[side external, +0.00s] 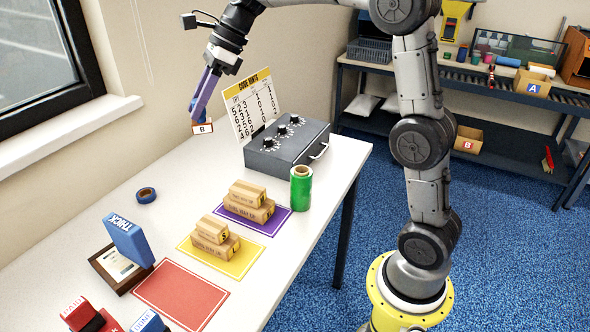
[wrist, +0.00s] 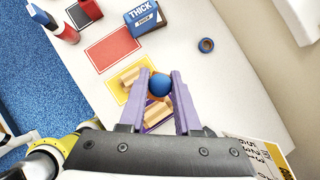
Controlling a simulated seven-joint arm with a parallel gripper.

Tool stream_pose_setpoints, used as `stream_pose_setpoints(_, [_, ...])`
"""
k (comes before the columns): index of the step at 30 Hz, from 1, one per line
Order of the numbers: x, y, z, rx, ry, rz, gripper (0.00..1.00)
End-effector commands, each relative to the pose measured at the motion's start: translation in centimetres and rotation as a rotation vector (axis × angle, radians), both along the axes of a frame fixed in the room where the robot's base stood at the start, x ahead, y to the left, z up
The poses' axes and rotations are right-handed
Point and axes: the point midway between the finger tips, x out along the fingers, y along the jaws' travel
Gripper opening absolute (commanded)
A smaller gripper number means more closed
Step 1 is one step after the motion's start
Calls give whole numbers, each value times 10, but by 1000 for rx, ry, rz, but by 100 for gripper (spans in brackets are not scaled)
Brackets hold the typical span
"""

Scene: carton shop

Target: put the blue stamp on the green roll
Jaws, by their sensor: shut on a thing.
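My gripper (side external: 200,106), with purple fingers, is shut on the blue stamp (side external: 200,119), high above the back left of the table. The stamp's lower face plate carries a letter B. In the wrist view its round blue knob (wrist: 160,85) sits between the fingertips (wrist: 159,78). The green roll (side external: 300,190) stands upright near the table's right edge, to the right of and below the gripper, with its brown core at the top. I cannot make it out in the wrist view.
A grey dial box (side external: 287,144) with a code hints card (side external: 252,100) stands behind the roll. Small cartons sit on purple (side external: 270,227) and yellow (side external: 190,243) mats; the red mat (side external: 181,293) is bare. A blue THICK block (side external: 128,240) and blue tape (side external: 146,195) are at left.

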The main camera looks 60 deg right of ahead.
Motion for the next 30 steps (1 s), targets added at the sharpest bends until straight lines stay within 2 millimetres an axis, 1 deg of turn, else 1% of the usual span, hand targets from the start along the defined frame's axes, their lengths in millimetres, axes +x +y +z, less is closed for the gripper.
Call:
stream_pose_setpoints(1, [-18,-20,8,0,-4,-51,0])
stream_pose_setpoints(3, [-43,-41,14,-1,-4,-113,0])
stream_pose_setpoints(5, [-65,-58,18,0,-3,-167,0])
stream_pose_setpoints(6, [-79,-67,20,0,-3,-201,0])
stream_pose_setpoints(8, [-102,-79,22,-1,-3,-255,0])
stream_pose_setpoints(9, [-117,-85,23,-1,-4,-290,0])
stream_pose_setpoints(11, [-139,-94,23,-1,-4,-344,0])
stream_pose_setpoints(12, [-154,-98,22,-1,-4,-379,0])
stream_pose_setpoints(14, [-176,-102,20,0,-3,-432,0])
stream_pose_setpoints(15, [-190,-104,18,0,-2,-467,0])
stream_pose_setpoints(18, [-222,-105,12,0,-2,-549,0])
stream_pose_setpoints(21, [-248,-103,4,1,-2,-619,0])
stream_pose_setpoints(25, [-269,-98,-5,2,-1,-684,0])
stream_pose_setpoints(27, [-276,-96,-9,2,0,-705,0])
stream_pose_setpoints(30, [-279,-95,-13,3,1,-721,0])
